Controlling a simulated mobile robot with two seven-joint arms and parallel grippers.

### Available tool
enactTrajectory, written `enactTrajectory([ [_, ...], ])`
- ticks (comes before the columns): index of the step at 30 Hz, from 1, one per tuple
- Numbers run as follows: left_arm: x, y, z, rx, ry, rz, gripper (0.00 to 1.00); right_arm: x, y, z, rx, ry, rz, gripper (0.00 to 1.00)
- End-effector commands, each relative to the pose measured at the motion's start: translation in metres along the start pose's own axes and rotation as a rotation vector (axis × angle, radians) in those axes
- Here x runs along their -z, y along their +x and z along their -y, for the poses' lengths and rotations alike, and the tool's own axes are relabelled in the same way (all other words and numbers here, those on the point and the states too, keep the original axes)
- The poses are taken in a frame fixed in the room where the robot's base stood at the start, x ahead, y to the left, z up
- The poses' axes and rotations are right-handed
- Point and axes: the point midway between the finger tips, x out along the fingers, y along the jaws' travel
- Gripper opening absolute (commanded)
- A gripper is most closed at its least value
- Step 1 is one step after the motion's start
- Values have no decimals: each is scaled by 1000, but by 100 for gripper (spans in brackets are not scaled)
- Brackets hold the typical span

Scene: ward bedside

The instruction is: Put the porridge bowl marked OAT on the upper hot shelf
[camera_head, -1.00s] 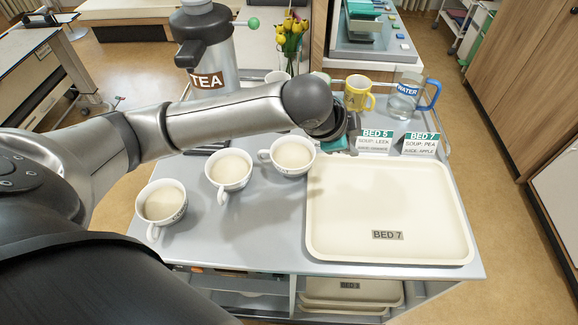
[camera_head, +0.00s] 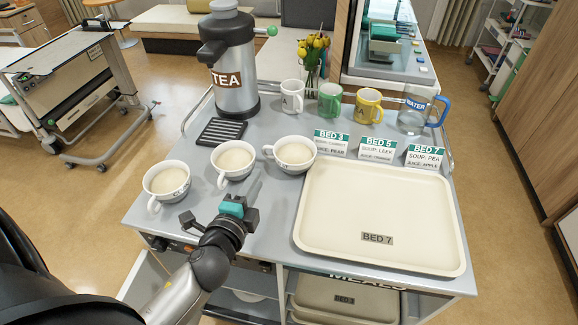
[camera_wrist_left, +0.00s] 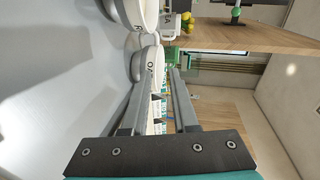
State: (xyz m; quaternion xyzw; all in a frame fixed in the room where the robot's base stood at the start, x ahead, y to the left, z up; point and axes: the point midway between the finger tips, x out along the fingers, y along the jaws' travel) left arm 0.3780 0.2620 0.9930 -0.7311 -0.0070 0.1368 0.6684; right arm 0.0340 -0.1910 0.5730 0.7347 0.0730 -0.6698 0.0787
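Three white handled bowls of pale food stand in a row on the cart top: a left bowl (camera_head: 167,180), a middle bowl (camera_head: 235,161) and a right bowl (camera_head: 294,155). Their lettering is too small to read surely, so I cannot tell which is marked OAT. My left gripper (camera_head: 222,214) is open and empty, just in front of the left and middle bowls. In the left wrist view its two fingers (camera_wrist_left: 160,100) are apart, with a white bowl (camera_wrist_left: 152,68) beyond. Shelves show under the cart top, but I cannot tell which is the upper hot shelf. My right gripper is not in view.
A cream BED 7 tray (camera_head: 320,230) fills the cart's right side. Three cards, mugs and a water jug (camera_head: 411,115) stand behind it. A TEA urn (camera_head: 231,75) and black drip grate (camera_head: 221,131) are at back left. Another tray (camera_head: 345,300) lies below.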

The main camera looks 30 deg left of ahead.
Motion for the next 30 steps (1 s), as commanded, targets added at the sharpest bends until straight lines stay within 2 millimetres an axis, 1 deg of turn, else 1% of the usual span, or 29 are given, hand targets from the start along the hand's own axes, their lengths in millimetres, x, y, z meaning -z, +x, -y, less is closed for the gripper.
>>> enactTrajectory([
  [2,-7,-5,-6,-3,35,9,27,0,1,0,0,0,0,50],
  [5,-9,-2,-7,-2,51,12,27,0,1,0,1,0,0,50],
  [8,-9,9,-6,0,52,11,27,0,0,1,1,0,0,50],
  [21,-10,77,-6,-1,48,11,27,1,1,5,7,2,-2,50],
  [24,-10,87,-6,-1,48,11,27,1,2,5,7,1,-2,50],
  [30,-11,96,-6,-2,48,11,27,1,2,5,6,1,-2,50],
])
